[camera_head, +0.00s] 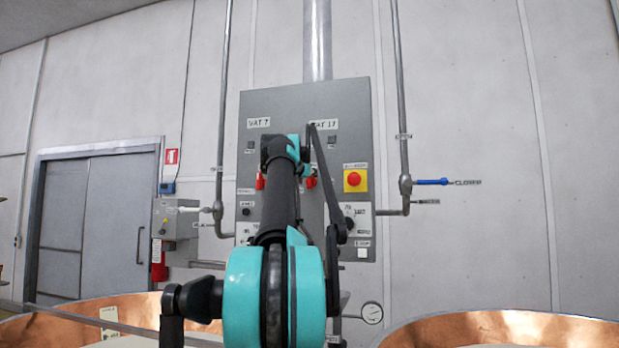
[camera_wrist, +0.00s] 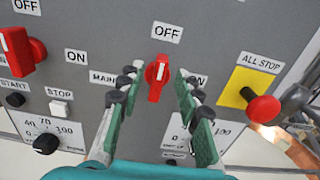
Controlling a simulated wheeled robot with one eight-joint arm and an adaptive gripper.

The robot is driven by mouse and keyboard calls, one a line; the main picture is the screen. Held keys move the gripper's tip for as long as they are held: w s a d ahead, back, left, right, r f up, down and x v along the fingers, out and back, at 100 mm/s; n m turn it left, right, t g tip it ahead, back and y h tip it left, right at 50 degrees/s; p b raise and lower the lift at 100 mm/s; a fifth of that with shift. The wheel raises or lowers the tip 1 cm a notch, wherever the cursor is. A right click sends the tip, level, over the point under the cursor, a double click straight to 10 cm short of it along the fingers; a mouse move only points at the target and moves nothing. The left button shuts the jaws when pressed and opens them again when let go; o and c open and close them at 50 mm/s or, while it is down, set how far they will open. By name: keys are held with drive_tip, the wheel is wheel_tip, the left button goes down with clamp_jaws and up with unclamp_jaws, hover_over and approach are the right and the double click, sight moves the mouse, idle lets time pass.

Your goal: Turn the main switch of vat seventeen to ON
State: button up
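The red main switch of vat seventeen (camera_wrist: 158,76) is in the middle of the wrist view, its white line upright toward the OFF label (camera_wrist: 167,32). The ON label (camera_wrist: 201,80) to its right is partly hidden by a finger. My gripper (camera_wrist: 157,73) is open, with one finger on each side of the switch; I cannot tell if either touches it. In the head view the switch (camera_head: 310,183) shows beside my arm, below the partly covered VAT 17 label (camera_head: 325,125). My gripper is mostly hidden there.
The red ALL STOP button (camera_wrist: 263,108) on its yellow plate (camera_wrist: 244,83) is right of my gripper. Another red switch (camera_wrist: 18,52) and a white button (camera_wrist: 60,108) are at left. The grey panel (camera_head: 350,100) hangs between pipes; copper vats (camera_head: 500,328) stand below.

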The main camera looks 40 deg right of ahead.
drive_tip(key=shift+x, duration=2.1)
clamp_jaws()
drive_tip(key=shift+s, duration=0.1)
